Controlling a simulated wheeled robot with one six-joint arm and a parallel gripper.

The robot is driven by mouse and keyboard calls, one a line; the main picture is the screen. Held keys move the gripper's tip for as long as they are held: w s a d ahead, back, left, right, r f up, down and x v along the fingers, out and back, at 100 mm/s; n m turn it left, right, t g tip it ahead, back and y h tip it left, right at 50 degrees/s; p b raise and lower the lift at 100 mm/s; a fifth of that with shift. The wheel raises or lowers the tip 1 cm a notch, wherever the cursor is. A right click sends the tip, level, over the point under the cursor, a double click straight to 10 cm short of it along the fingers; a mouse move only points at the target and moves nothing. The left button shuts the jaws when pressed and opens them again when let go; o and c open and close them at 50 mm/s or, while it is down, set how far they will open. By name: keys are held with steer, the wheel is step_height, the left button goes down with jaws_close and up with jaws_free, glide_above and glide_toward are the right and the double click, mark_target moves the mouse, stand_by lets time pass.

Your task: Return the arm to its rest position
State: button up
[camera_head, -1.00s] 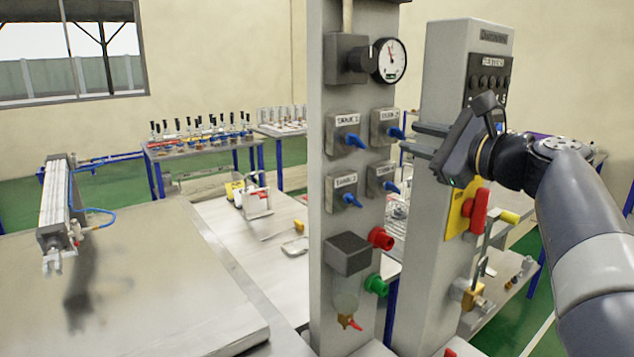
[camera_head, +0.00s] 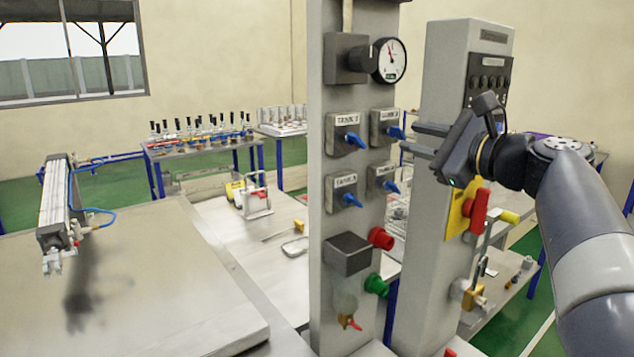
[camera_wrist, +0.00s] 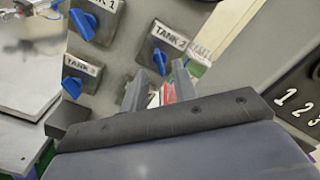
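My arm reaches in from the right side of the head view, bent at the wrist. My gripper (camera_head: 424,139) points left, between the valve panel (camera_head: 325,235) and the grey column (camera_head: 445,75). Its two fingers stand apart with nothing between them. In the wrist view my gripper (camera_wrist: 158,88) also shows open, its fingertips in front of the panel beside the TANK 2 valve (camera_wrist: 160,60). I cannot tell whether the fingers touch the panel or column.
The panel carries several blue valve handles, a pressure gauge (camera_head: 390,61), a red knob (camera_head: 381,238) and a green knob (camera_head: 376,284). A red handle (camera_head: 478,212) juts from the column below my wrist. A pneumatic cylinder (camera_head: 54,207) stands over the table (camera_head: 150,300) at left.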

mark_target(403, 134)
steer(key=x, duration=0.3)
steer(key=shift+w+a+p, duration=0.2)
steer(key=shift+p, duration=0.1)
steer(key=m+p, duration=0.3)
steer(key=shift+s+d+r, duration=0.1)
steer(key=shift+d+r, duration=0.05)
steer(key=shift+r, duration=0.1)
steer(key=m+p, duration=0.4)
steer(key=m, duration=0.3)
steer(key=m+p, duration=0.5)
steer(key=m, duration=0.3)
steer(key=shift+f, duration=0.2)
steer(key=shift+s+d, duration=0.3)
steer(key=shift+s, duration=0.1)
steer(key=shift+f, duration=0.1)
